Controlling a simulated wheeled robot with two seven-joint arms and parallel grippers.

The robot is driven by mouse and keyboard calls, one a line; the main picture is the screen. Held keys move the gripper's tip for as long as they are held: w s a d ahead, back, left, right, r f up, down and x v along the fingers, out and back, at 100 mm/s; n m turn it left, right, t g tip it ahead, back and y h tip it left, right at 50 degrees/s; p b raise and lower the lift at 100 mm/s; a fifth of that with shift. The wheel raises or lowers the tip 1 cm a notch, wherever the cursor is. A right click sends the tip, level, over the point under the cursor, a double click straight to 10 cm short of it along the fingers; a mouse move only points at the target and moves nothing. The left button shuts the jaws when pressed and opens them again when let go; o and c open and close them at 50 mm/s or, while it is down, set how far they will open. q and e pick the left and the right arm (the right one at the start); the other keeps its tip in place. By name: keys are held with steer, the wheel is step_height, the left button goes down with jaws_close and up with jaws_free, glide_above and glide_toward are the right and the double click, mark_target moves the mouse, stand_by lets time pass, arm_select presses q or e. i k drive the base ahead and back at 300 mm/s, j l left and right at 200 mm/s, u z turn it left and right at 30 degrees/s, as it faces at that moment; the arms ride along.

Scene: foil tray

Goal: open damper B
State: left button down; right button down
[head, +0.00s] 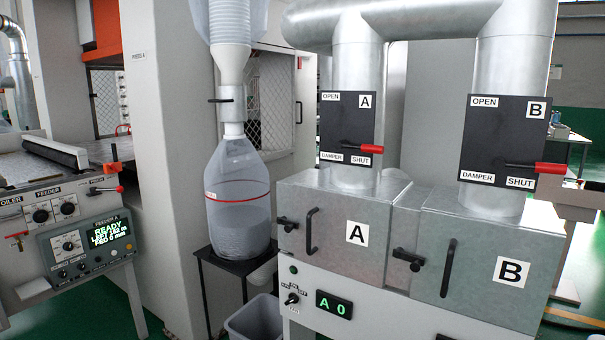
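Damper B's black plate (497,128) is on the right-hand metal duct (510,52) in the head view. It has an OPEN label at its upper left and DAMPER and SHUT labels along the bottom. Its lever with a red handle (550,168) points right, nearly level, just above the SHUT label. The handle reaches past the plate's right edge. Neither of my grippers shows in this view.
Damper A's plate (345,125) is to the left, its red lever (368,149) also pointing right near SHUT. Metal boxes A (330,205) and B (480,275) with dark handles stand below. A large clear collection bag (238,185) is further left.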

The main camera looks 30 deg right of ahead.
mark_target(499, 164)
steer(key=z, duration=2.2)
